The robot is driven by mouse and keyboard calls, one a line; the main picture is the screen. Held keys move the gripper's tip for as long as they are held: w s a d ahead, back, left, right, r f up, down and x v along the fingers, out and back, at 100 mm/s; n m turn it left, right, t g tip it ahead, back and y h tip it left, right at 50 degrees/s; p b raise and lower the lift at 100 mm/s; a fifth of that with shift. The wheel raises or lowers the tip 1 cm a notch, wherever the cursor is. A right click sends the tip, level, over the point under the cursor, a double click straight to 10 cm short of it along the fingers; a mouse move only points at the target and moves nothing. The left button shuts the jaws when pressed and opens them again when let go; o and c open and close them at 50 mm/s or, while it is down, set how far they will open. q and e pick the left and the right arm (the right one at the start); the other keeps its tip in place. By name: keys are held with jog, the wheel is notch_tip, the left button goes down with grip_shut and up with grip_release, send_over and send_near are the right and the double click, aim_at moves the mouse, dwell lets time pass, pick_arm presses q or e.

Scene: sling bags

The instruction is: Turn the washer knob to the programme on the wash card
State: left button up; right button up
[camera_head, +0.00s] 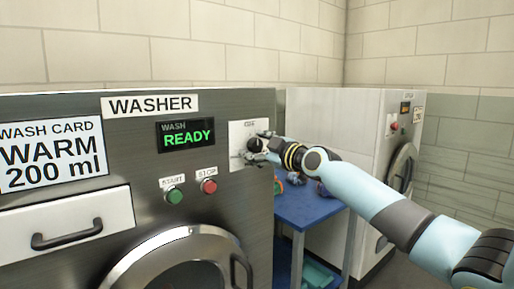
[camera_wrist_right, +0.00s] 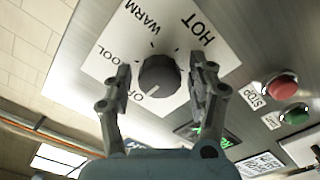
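The wash card (camera_head: 50,153) on the washer's front at the left reads "WARM 200 ml". The washer knob (camera_wrist_right: 159,76) is dark and round, on a white dial plate (camera_wrist_right: 112,58) marked OFF, COOL, WARM and HOT. My right gripper (camera_head: 260,146) is at the plate. In the right wrist view its fingers are open, one each side of the knob, with gaps showing. My left gripper is not in view.
The washer display (camera_head: 187,135) reads "WASH READY". Green start (camera_head: 174,196) and red stop (camera_head: 209,186) buttons sit below it. A drawer (camera_head: 68,225) is at the left, a round door (camera_head: 175,262) below. A blue table (camera_head: 308,207) with items and a second machine (camera_head: 340,125) stand right.

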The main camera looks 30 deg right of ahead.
jog(key=c, duration=1)
